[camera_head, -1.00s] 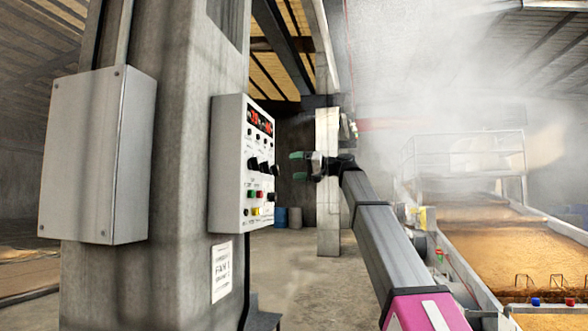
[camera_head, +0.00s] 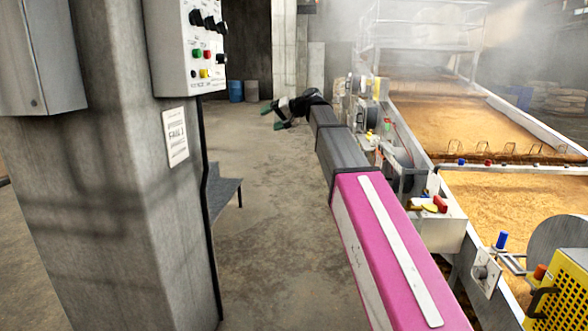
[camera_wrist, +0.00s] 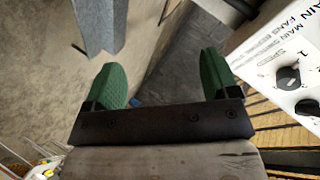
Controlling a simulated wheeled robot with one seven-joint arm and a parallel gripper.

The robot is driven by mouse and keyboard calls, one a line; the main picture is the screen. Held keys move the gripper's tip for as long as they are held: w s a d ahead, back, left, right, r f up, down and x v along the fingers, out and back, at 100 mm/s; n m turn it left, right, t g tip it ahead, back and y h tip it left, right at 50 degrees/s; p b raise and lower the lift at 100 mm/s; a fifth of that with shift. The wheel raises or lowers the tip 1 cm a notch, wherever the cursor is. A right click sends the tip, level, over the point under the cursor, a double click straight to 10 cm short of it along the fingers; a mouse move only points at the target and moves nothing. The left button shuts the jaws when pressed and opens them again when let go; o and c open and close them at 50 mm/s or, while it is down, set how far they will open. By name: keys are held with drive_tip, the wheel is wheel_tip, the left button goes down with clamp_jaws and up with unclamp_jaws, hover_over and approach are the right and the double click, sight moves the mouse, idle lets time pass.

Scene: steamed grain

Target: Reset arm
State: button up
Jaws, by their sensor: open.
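My gripper (camera_head: 274,115) is at the end of my outstretched arm, above the floor and to the right of the concrete pillar in the head view. Its two green fingers show in the wrist view (camera_wrist: 165,80), spread apart with nothing between them. The control panel (camera_head: 183,50) on the pillar has black knobs and red, green and yellow buttons. It stands to the left of my gripper, apart from it. In the wrist view part of the panel (camera_wrist: 290,50) shows at the upper right, with a black knob and printed labels.
The concrete pillar (camera_head: 110,190) fills the left side. Grain beds (camera_head: 520,205) with metal frames and a yellow machine (camera_head: 560,305) line the right. Blue and grey barrels (camera_head: 236,90) stand at the back.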

drive_tip(key=s+d+f+m+h, duration=0.1)
drive_tip(key=s+d+f+h, duration=0.2)
drive_tip(key=f, duration=0.8)
drive_tip(key=s+d+f+m+g+h, duration=0.1)
drive_tip(key=s+d+f, duration=0.2)
drive_tip(key=d+f, duration=0.55)
drive_tip(key=s+d+f+h, duration=0.1)
drive_tip(key=s+f+h, duration=0.15)
drive_tip(key=f, duration=1.05)
drive_tip(key=s+d+f+g+h, duration=0.1)
drive_tip(key=s+d+f+h, duration=0.2)
drive_tip(key=s+d+f, duration=0.4)
drive_tip(key=s+d+f+m+g+h, duration=0.1)
drive_tip(key=s+d+f, duration=0.6)
drive_tip(key=s+f, duration=0.7)
drive_tip(key=shift+d+f+g+h, duration=0.4)
drive_tip(key=shift+f+g+h, duration=0.2)
drive_tip(key=shift+h, duration=0.35)
